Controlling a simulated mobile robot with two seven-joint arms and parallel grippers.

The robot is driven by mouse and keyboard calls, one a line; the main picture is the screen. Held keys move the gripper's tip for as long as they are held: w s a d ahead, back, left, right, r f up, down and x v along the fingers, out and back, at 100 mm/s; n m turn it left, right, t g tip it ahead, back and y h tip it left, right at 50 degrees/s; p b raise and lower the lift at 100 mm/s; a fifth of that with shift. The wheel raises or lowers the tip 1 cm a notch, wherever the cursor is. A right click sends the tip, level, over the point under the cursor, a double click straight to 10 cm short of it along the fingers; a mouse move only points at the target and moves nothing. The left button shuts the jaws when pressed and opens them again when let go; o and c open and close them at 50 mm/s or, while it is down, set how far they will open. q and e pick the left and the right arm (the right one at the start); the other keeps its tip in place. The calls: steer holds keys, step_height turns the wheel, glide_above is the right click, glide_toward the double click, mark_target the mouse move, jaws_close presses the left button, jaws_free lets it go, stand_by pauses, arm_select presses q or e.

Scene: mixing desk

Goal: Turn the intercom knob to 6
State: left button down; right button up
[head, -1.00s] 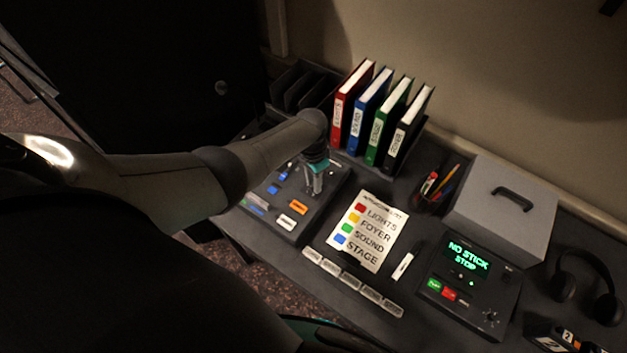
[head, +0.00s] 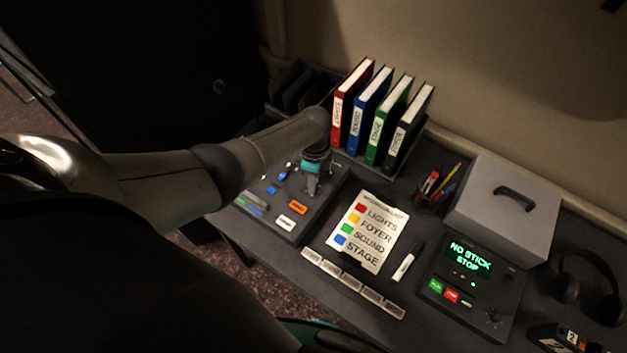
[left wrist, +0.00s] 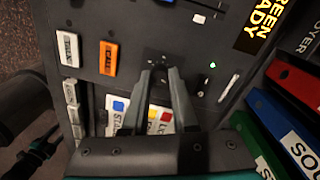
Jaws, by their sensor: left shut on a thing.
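The dark desk panel (head: 262,212), with an orange and a white button, stands at the left of the desk. It fills much of the left wrist view (left wrist: 128,22). My left gripper (head: 311,190) points down at the panel's right part. In the left wrist view its fingertips (left wrist: 161,70) are close together at a small dark knob on the panel, shut on it. The fingers hide most of the knob, and I cannot read its pointer or numbers. A green light (left wrist: 211,65) glows beside it.
Red, blue, green and black binders (head: 373,115) stand close behind the gripper. A colour-coded sheet (head: 366,232) lies right of the panel. Farther right are a pen cup (head: 428,201), a grey box (head: 500,205), a timer unit reading "NO STICK STOP" (head: 462,308) and headphones (head: 590,275).

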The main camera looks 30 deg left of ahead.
arm_select(q)
steer(key=shift+m, duration=0.7)
steer(key=c, duration=0.7)
jaws_free()
step_height(320, 180, up, 15)
steer(key=p, duration=0.4)
steer(key=shift+w+r, duration=0.15)
steer(key=shift+w, duration=0.2)
